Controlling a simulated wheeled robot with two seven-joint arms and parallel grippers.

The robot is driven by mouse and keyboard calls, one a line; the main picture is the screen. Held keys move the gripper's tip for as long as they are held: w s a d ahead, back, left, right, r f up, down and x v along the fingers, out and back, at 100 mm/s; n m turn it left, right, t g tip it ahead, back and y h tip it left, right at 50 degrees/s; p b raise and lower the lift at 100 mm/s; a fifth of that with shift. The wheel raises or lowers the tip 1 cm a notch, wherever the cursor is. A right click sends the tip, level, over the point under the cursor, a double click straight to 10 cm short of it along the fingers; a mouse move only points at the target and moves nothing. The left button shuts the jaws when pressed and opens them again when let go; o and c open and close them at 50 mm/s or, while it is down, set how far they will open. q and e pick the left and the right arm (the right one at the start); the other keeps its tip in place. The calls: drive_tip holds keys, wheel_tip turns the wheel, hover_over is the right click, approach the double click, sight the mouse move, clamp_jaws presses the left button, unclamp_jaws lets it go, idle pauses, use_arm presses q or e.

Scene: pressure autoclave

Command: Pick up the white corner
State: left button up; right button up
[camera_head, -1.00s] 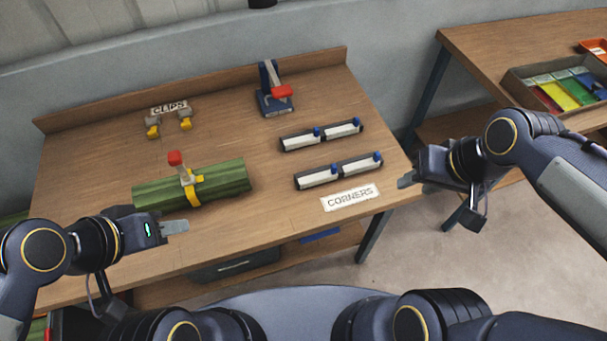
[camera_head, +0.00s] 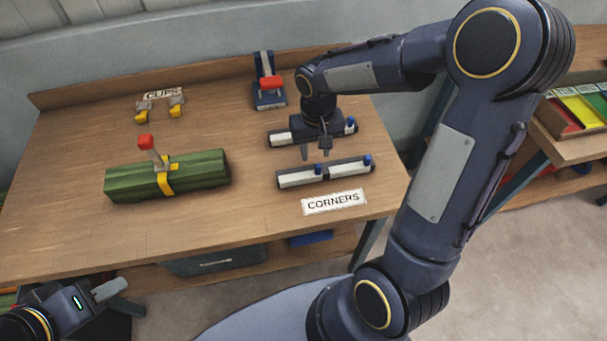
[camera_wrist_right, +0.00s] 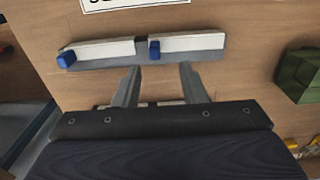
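White corner pieces with blue knobs sit in two dark holders on the table. The near holder carries a left piece (camera_head: 297,179) and a right piece (camera_head: 349,170); both also show in the right wrist view (camera_wrist_right: 105,49). The far holder's left piece (camera_head: 281,138) shows, but my right gripper hides part of that row. My right gripper (camera_head: 315,152) is open and empty, pointing down over the holders. In the wrist view its fingers (camera_wrist_right: 160,85) are spread apart, with the far row mostly hidden beneath. My left gripper (camera_head: 112,296) is low at the left, beyond the table's front edge.
A CORNERS sign (camera_head: 334,201) lies in front of the near holder. A green bundle (camera_head: 200,176) with a yellow strap and red-tipped lever lies left. A blue stand with a red handle (camera_head: 270,84) is behind. Yellow clips (camera_head: 142,116) sit at the back left.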

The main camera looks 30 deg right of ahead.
sight(318, 166)
drive_tip(key=f, duration=0.2)
drive_tip(key=s+f, duration=0.1)
drive_tip(key=shift+d+f, duration=0.25)
drive_tip(key=shift+f, duration=0.15)
drive_tip(key=shift+w+f, duration=0.1)
drive_tip(key=shift+f, duration=0.35)
clamp_jaws()
